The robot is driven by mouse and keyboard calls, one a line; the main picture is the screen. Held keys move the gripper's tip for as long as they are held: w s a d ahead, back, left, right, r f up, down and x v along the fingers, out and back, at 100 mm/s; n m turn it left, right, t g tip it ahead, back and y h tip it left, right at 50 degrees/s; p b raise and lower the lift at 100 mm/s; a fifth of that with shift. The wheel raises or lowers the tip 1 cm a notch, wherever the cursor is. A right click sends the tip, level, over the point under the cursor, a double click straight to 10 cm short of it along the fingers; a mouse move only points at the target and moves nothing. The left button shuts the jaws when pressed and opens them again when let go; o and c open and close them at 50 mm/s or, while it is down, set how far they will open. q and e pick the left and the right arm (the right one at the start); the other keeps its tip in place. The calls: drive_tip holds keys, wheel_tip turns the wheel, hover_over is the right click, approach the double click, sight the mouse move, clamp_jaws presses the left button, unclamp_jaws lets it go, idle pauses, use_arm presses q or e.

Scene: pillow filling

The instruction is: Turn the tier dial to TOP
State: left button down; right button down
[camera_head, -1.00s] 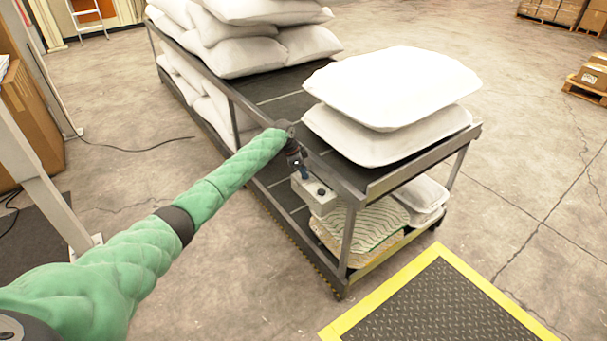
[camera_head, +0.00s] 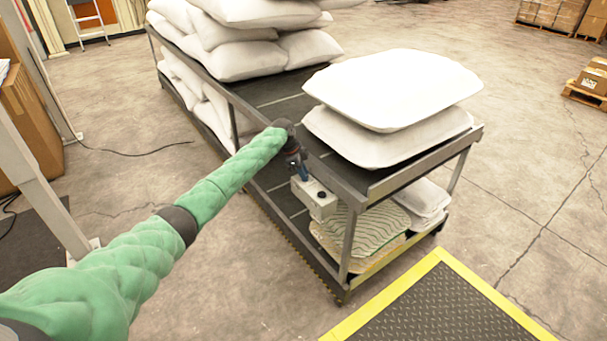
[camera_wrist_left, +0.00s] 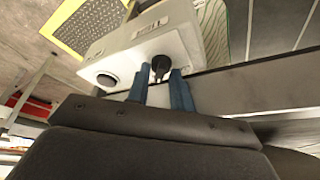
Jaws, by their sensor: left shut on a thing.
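A pale grey control box (camera_head: 322,207) hangs on the near side of the rack, just under the upper deck. My left gripper (camera_head: 303,174) reaches it from above and behind, with its blue fingertips at the box. In the left wrist view, the box (camera_wrist_left: 130,50) fills the upper middle. Its small black dial (camera_wrist_left: 161,62) sits between the fingertips of my left gripper (camera_wrist_left: 160,80), which are shut on it. A label (camera_wrist_left: 150,28) beside the dial is too small to read, so the dial's setting cannot be told. My right gripper is not in view.
The grey rack (camera_head: 348,240) carries white pillows (camera_head: 390,90) on its upper deck and patterned pads (camera_head: 365,235) below. A yellow-edged floor mat (camera_head: 440,310) lies in front.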

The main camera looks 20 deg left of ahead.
use_arm(q)
drive_tip(key=c, duration=1.3)
unclamp_jaws()
drive_tip(key=shift+o, duration=0.2)
drive_tip(key=b+v, duration=0.1)
drive_tip(key=v, duration=0.5)
drive_tip(key=shift+a, duration=0.2)
drive_tip(key=shift+v, duration=0.8)
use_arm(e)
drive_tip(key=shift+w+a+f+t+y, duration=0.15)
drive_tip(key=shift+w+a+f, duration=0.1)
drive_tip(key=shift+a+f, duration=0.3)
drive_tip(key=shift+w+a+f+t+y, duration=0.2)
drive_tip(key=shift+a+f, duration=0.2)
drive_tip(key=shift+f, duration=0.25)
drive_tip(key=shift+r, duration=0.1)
